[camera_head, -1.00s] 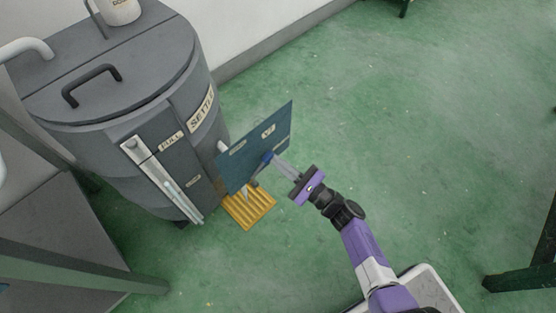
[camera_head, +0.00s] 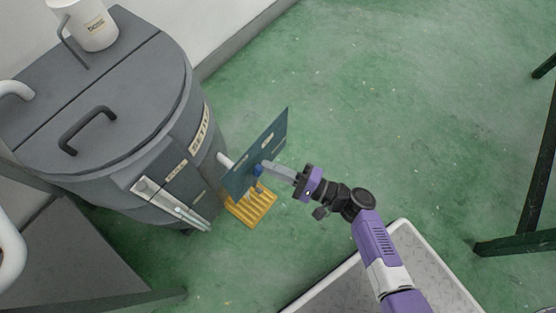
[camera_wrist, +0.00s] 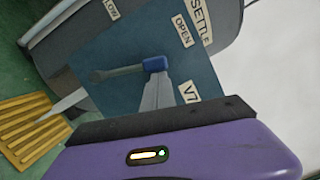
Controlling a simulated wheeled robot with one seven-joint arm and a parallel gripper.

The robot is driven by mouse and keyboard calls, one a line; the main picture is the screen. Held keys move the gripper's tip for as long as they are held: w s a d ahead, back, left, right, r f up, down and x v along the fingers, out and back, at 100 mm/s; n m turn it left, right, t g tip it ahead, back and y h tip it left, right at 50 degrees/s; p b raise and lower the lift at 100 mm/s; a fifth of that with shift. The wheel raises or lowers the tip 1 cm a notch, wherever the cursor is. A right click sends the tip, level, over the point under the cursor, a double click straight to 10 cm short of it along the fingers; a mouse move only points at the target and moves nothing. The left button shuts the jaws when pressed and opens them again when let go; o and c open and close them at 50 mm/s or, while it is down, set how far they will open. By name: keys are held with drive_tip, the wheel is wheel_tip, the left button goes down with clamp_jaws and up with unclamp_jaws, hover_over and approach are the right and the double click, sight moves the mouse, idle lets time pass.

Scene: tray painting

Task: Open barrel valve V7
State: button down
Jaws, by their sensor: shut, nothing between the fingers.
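The valve's blue-green panel (camera_head: 272,135) stands upright beside the grey barrel (camera_head: 175,135). In the wrist view the panel (camera_wrist: 100,58) carries an OPEN label (camera_wrist: 182,31) and a V7 label (camera_wrist: 190,92). The valve lever has a grey shank (camera_wrist: 112,73) and a blue grip (camera_wrist: 156,63); the blue grip also shows in the head view (camera_head: 257,171). My gripper (camera_head: 266,165) is shut and empty. In the wrist view its fingertips (camera_wrist: 157,77) are right at the blue grip, seemingly against it; contact is unclear.
A yellow ribbed grate (camera_head: 252,208) lies on the floor under the panel. A white mug-like container (camera_head: 92,25) stands on the barrel lid. A dark green frame (camera_head: 535,190) stands at the right. The green floor behind the panel is clear.

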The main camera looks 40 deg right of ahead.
drive_tip(key=shift+s+a+r+n+g, duration=0.2)
drive_tip(key=shift+a+r+n+g, duration=0.1)
drive_tip(key=shift+a+n, duration=0.45)
drive_tip(key=shift+s+a+r+n+g, duration=0.2)
drive_tip(key=shift+a+r+n, duration=0.15)
drive_tip(key=shift+n, duration=0.6)
drive_tip(key=shift+a, duration=0.1)
